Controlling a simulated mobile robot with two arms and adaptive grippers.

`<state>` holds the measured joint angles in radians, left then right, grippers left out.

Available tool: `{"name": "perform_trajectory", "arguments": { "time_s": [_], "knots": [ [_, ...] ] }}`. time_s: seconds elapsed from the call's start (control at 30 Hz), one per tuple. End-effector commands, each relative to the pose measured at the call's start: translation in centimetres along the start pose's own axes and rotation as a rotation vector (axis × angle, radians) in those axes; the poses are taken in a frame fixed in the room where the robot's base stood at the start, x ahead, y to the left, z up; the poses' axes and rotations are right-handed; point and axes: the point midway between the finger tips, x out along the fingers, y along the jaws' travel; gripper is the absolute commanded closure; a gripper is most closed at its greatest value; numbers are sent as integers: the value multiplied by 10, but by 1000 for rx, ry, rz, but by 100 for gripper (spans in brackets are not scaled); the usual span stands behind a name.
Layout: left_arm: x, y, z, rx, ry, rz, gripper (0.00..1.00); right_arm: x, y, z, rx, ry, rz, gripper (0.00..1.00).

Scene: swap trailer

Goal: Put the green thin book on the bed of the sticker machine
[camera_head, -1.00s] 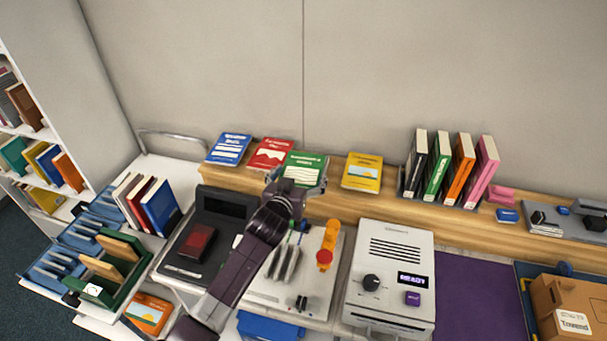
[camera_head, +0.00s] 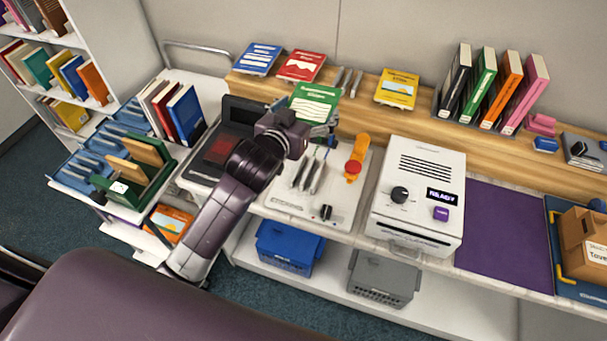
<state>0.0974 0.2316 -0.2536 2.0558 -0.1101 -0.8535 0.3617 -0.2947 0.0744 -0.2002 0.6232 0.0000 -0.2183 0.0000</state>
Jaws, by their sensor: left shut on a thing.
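The green thin book (camera_head: 318,101) has white lettering on its cover and is tilted toward me in front of the wooden ledge. My left gripper (camera_head: 321,129) is shut on its lower edge; the fingertips are partly hidden by the wrist. A white machine (camera_head: 428,172) with a dial and a READY display stands right of the gripper. A pale board (camera_head: 283,203) with an orange lever (camera_head: 357,155) and several thin tools lies below the gripper. I cannot tell for certain which device is the sticker machine. My right gripper is not in view.
A black device (camera_head: 243,110) with a dark screen is left of the gripper. A purple mat (camera_head: 503,232) right of the white machine is bare.

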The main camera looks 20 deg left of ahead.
Motion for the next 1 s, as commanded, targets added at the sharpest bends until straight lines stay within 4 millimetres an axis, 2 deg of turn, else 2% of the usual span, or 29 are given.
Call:
{"name": "perform_trajectory", "arguments": {
  "time_s": [0.03,0.1,0.27,0.37,0.8,0.9,1.0],
  "knots": [
    [-7,3,7,3,3,10,44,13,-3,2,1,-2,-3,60],
    [-16,6,8,7,2,19,44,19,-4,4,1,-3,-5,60],
    [-29,11,11,13,-3,33,44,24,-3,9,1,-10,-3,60],
    [-28,11,21,14,-8,35,44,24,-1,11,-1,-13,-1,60],
    [5,11,130,12,-10,34,44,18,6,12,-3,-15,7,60],
    [10,11,148,13,-8,35,44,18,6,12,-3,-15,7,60],
    [15,11,158,12,-4,34,44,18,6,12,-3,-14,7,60]
  ]
}}
